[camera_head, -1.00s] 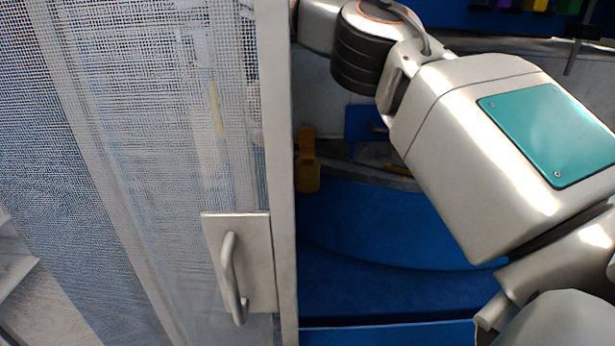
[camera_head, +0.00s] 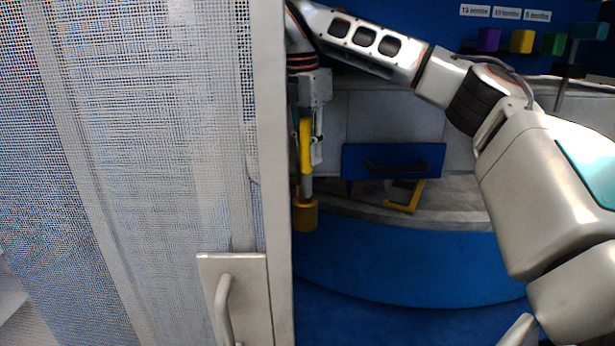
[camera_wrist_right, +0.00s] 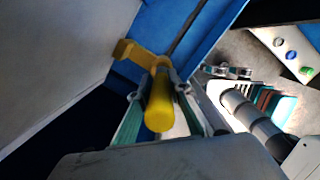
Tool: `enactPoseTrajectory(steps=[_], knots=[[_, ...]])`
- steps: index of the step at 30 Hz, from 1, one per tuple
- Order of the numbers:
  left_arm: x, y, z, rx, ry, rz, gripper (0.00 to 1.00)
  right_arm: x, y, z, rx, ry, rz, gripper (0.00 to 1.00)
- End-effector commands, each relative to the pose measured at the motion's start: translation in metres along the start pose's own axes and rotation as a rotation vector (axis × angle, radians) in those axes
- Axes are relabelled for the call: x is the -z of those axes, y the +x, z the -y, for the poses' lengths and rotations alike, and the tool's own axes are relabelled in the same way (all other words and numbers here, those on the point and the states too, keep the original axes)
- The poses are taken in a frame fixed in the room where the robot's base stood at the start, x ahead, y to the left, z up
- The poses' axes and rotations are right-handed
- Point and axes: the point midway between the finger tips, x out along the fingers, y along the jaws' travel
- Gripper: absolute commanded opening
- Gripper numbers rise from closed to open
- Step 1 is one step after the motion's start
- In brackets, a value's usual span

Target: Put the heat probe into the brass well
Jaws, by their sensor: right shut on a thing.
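The heat probe has a yellow handle (camera_head: 305,132) and a grey metal shaft below it, hanging roughly upright at the right edge of the mesh door. My right gripper (camera_head: 311,148) is shut on the handle; in the right wrist view the yellow handle (camera_wrist_right: 159,104) sits between the two fingers. The ochre brass well (camera_head: 305,215) is directly below, and the shaft's lower end meets its top in the picture. I cannot tell whether the tip is inside it or in front of it. An ochre bracket shape (camera_wrist_right: 136,52) shows beyond the handle in the wrist view. My left gripper is out of view.
A mesh door with a pale frame (camera_head: 272,180) and metal handle (camera_head: 224,305) fills the left, close beside my right gripper. A blue panel (camera_head: 393,160) and a yellow-edged item (camera_head: 404,196) stand behind. Coloured blocks (camera_head: 521,41) line a shelf at upper right.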

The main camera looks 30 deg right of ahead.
Motion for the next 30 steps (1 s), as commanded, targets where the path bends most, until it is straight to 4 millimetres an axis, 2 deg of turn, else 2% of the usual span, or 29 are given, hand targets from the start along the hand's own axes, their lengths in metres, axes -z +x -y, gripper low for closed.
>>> enactPoseTrajectory(steps=[1, 7, 15, 29, 30], knots=[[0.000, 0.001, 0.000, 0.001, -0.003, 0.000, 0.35, 0.004, 0.010, 0.000, 0.007, -0.007, -0.001, 0.00], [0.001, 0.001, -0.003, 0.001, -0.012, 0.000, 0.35, 0.005, 0.025, 0.000, 0.007, -0.006, -0.001, 0.00], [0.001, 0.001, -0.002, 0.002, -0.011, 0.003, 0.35, 0.010, 0.061, 0.000, 0.006, -0.006, 0.000, 0.00], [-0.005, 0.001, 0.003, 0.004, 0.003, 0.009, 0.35, 0.011, 0.068, 0.000, 0.005, -0.003, 0.000, 0.00], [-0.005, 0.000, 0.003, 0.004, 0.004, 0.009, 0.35, 0.011, 0.068, 0.000, 0.005, -0.003, 0.000, 0.28]])
